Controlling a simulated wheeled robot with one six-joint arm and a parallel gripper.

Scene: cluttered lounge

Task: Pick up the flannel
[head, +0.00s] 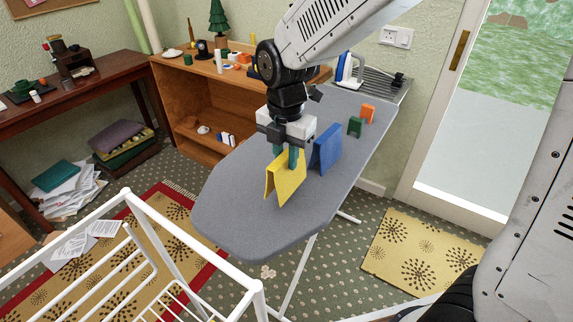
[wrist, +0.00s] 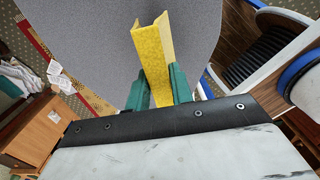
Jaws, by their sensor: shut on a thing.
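The flannel looks to be the yellow folded cloth (head: 286,182), standing upright like a tent over the grey ironing board (head: 230,205). My gripper (head: 287,158) points down and is shut on its upper part with teal fingertips. In the wrist view the yellow cloth (wrist: 152,52) runs between the two fingertips (wrist: 161,90). I cannot tell whether its lower edge touches the board. A similar blue folded piece (head: 326,150) stands just behind it to the right, apart from my gripper.
A green block (head: 355,127) and an orange block (head: 368,113) stand farther back on the board, near an iron (head: 348,70). A white rack (head: 140,240) stands front left. A wooden shelf (head: 190,120) with small items is behind. The board's front left is clear.

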